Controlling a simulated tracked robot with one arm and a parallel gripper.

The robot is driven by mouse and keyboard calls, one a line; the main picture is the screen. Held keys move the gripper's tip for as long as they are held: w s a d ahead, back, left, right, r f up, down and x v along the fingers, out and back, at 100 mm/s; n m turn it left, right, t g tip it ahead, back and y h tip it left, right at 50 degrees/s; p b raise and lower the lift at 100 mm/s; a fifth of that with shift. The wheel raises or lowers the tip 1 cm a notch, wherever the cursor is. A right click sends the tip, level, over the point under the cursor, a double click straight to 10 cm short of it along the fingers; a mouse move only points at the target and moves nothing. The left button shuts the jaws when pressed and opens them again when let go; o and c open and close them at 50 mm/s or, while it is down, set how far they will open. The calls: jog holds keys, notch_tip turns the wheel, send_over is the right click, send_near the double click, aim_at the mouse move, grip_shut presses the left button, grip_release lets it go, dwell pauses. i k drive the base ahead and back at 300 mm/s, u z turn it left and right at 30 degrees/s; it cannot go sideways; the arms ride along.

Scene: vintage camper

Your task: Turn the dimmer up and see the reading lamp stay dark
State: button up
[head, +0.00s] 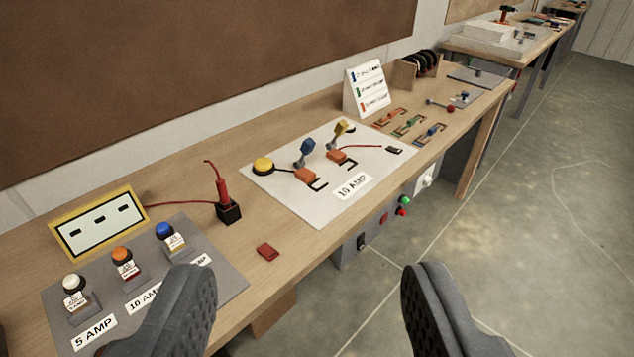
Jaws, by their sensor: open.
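My gripper (308,295) is open and empty, its two dark ribbed fingers at the bottom of the head view. The left finger overlaps the front of the grey panel; the right one is over the floor. A white round knob (425,180), possibly the dimmer, sits on the bench's front face, right of the centre and beyond the fingers. I cannot read its setting. No clear reading lamp is seen; a yellow dome (263,164) on the white board (300,207) shows no evident glow.
The wooden bench (210,160) runs along the wall. Green and red buttons (403,205) sit beside the knob. A grey panel (215,262) holds white, orange and blue knobs. A red probe (222,190) stands in a black block. The floor (530,240) at right is clear.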

aim_at(427, 180)
jog(key=k, duration=1.3)
jog(key=z, duration=0.45)
jog(key=i, duration=1)
jog(key=z, duration=0.6)
jog(key=i, duration=1.35)
jog(key=u, duration=0.7)
jog(key=i, duration=0.95)
jog(key=u, duration=0.5)
jog(key=k, duration=0.9)
jog(key=u, duration=0.05)
